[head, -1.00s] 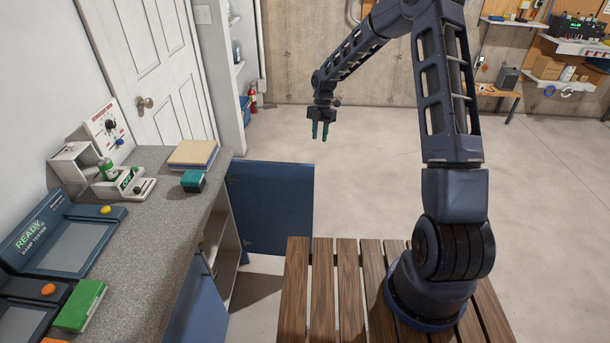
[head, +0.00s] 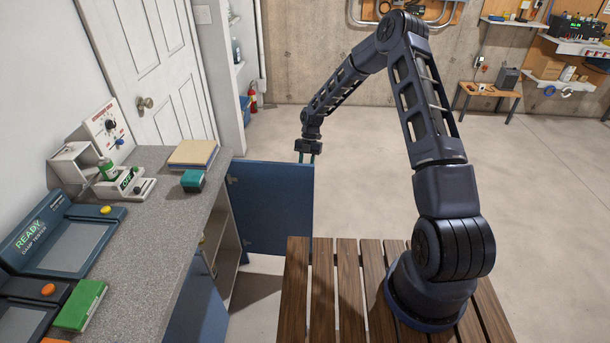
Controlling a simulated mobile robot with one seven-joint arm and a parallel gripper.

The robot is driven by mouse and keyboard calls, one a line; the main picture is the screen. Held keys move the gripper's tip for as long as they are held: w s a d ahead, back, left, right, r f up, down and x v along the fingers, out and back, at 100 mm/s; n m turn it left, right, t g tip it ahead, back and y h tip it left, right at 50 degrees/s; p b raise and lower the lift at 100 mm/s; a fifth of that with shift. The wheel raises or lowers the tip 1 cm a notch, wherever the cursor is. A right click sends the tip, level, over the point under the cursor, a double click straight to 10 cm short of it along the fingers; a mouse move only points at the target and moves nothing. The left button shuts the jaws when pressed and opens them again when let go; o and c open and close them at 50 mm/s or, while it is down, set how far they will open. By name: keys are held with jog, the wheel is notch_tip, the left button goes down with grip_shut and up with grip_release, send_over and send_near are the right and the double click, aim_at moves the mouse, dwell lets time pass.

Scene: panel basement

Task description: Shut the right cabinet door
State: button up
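The right cabinet door (head: 272,208) is a blue panel at the far end of the counter. It stands wide open, sticking out to the right from the cabinet (head: 229,243). My gripper (head: 307,158) is at the door's top outer corner, on its far side.
The grey countertop (head: 168,235) holds a damp tester (head: 70,240), a green box (head: 81,306), a teal block (head: 193,181) and a stack of books or boards (head: 193,154). My arm stands on a slatted wooden platform (head: 322,290). The concrete floor (head: 365,185) beyond is clear.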

aim_at(305, 174)
jog(key=shift+x, duration=2.1)
grip_shut()
